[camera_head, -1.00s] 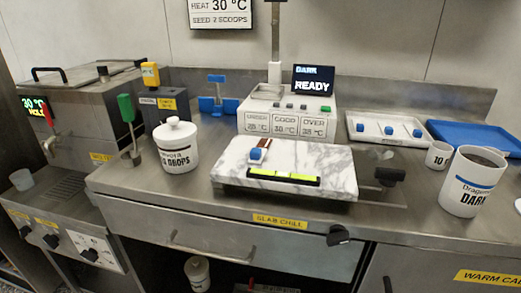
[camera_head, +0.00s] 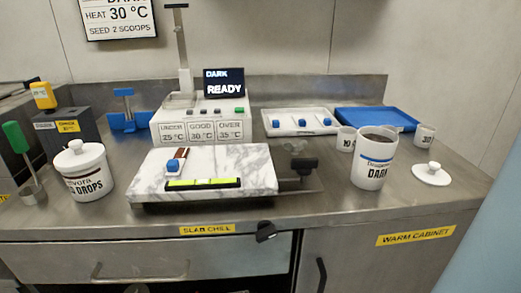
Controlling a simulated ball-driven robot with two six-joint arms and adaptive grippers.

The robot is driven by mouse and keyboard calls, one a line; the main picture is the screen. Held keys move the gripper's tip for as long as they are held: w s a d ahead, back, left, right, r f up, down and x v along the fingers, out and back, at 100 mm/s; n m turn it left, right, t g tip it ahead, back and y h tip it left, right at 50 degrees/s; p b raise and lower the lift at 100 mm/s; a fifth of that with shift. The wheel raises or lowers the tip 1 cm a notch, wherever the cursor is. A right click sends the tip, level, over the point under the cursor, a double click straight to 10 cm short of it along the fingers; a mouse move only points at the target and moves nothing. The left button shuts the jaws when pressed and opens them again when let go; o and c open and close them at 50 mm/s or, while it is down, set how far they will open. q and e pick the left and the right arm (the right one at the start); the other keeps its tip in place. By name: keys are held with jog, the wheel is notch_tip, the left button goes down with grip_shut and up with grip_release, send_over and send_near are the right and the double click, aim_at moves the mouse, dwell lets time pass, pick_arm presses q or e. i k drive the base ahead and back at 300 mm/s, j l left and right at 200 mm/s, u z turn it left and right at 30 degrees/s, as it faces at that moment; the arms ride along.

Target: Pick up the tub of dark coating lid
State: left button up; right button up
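The tub of dark coating (camera_head: 370,172) is a white tub labelled DARK with a blue band, standing upright on the right part of the steel counter. Its top is uncovered and dark coating shows inside. A white round lid (camera_head: 431,174) with a small knob lies on the counter to the right of the tub, apart from it. Neither of my grippers shows in the view.
Two small white cups, one (camera_head: 346,139) behind the tub and one (camera_head: 424,135) behind the lid, stand close by. A blue tray (camera_head: 375,117) lies behind. A marble slab (camera_head: 250,168) and a lidded drops tub (camera_head: 85,175) are to the left. Bare counter lies in front of the lid.

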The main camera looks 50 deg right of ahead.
aim_at(431, 174)
jog(key=z, duration=2.4)
